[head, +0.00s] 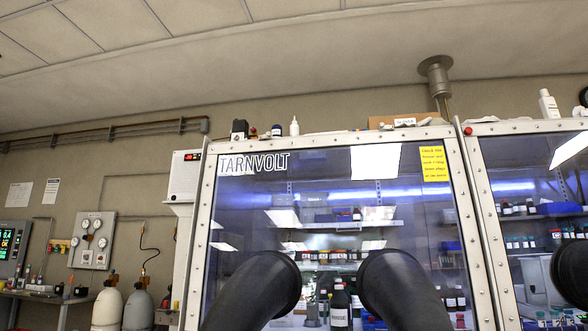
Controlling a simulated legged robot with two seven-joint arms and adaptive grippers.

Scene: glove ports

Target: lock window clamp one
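The glove box window (330,215) fills the middle and right of the head view, in a pale bolted metal frame (200,240). I cannot pick out a part that is clearly window clamp one. A small red knob (468,131) sits at the top right corner of the frame. Two black glove-port sleeves (262,285) and (395,285) stick out low in front of the window. The window's lower edge is out of the picture. Neither of my grippers shows.
A second window (535,215) stands on the right with another black port (570,270). Shelves with bottles show behind the glass. Gas cylinders (138,308), a gauge panel (92,240) and a bench (50,297) stand at left. A yellow note (434,163) is on the window.

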